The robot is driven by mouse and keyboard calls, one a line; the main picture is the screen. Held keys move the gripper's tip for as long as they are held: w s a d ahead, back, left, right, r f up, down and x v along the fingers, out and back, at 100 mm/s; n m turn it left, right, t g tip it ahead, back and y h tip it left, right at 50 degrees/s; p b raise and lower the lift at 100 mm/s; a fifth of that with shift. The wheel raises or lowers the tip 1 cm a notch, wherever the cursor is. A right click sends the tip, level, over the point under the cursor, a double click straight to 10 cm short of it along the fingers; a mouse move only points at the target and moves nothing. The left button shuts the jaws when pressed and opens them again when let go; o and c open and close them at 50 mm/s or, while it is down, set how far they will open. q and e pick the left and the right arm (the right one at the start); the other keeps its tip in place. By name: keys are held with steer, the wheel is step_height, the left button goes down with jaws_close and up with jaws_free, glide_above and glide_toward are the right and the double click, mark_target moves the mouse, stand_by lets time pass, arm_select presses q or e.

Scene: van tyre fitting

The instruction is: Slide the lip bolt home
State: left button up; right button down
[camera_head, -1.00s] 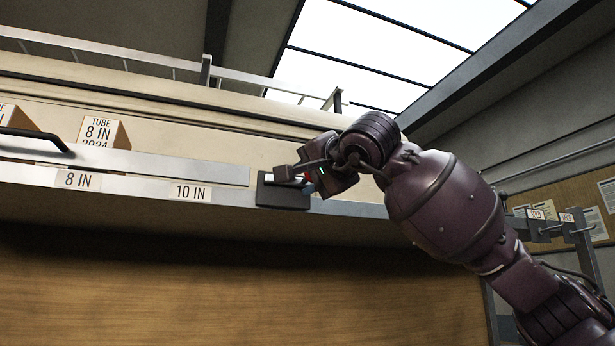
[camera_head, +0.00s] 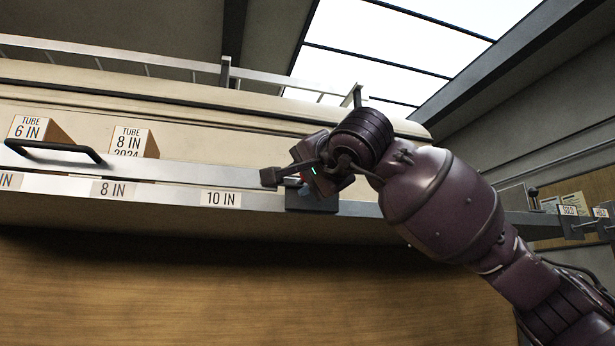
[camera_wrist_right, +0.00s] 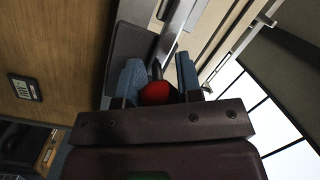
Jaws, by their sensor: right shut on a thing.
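The bolt's red knob (camera_wrist_right: 156,93) sits between the blue fingers of my right gripper (camera_wrist_right: 160,74) in the right wrist view, with a short metal stem beyond it. In the head view my right gripper (camera_head: 297,178) is at the shelf lip, in front of the dark bolt plate (camera_head: 312,202), and is shut on the knob. One dark finger reaches left past the plate's edge. Only a speck of red shows there. The bolt's tip and its seat are hidden. My left gripper is not in view.
The metal lip (camera_head: 165,192) carries size labels, with the 10 IN label (camera_head: 220,199) left of the plate. A black handle (camera_head: 52,149) and tube boxes (camera_head: 134,141) are further left. A wooden panel (camera_head: 230,285) lies below. A rail with tags (camera_head: 570,212) is at right.

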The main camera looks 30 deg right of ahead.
steer(key=c, duration=1.2)
jaws_free()
steer(key=shift+a, duration=0.15)
steer(key=o, duration=0.4)
steer(key=shift+a, duration=0.15)
steer(key=shift+s, duration=0.5)
steer(key=s+b, duration=0.2)
steer(key=s, duration=0.8)
steer(key=shift+a, duration=0.1)
steer(key=shift+w, duration=0.15)
